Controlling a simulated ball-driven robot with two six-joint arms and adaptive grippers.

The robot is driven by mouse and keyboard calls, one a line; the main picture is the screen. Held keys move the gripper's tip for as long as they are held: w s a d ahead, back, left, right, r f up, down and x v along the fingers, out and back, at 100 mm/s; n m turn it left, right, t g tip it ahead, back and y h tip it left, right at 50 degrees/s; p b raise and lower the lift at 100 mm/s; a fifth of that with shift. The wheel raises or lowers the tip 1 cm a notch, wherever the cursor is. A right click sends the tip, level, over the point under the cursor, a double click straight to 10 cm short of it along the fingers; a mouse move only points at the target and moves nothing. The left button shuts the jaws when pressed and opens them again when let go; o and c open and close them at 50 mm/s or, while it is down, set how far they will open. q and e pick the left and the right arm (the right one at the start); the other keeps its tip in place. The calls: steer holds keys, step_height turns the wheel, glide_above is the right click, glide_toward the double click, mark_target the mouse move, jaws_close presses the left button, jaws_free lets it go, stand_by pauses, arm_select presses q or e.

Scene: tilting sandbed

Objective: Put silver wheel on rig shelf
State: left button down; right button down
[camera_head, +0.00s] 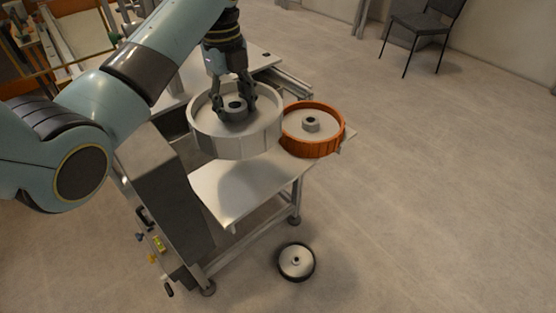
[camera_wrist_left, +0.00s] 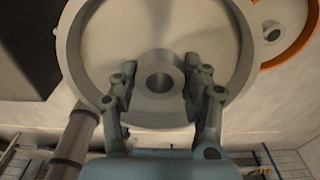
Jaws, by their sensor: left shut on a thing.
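The silver wheel (camera_head: 250,140) is a wide, pale metal drum with a raised rim and a central hub, in the middle of the head view. My left gripper (camera_head: 236,106) comes down from above and is shut on its hub. The left wrist view shows the silver wheel (camera_wrist_left: 195,40) large, with the left gripper's fingers (camera_wrist_left: 160,95) on either side of the hub. The wheel appears held above the rig shelf (camera_head: 225,195), a pale flat plate with a shadow below the wheel. My right gripper is not in view.
An orange wheel (camera_head: 313,143) sits on the shelf's right end, close to the silver wheel; its rim shows in the wrist view (camera_wrist_left: 290,35). A small black-rimmed wheel (camera_head: 296,262) lies on the floor. A chair (camera_head: 424,30) stands far back. The shelf's front part is bare.

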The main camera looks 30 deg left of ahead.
arm_select(q)
steer(key=b, duration=0.4)
glide_above(244, 176)
step_height(244, 176, down, 6)
step_height(244, 176, down, 10)
steer(key=shift+w+a+f, duration=0.1)
steer(key=shift+w, duration=0.05)
steer(key=c, duration=0.6)
jaws_free()
steer(key=r, duration=1.2)
steer(key=shift+a, duration=0.3)
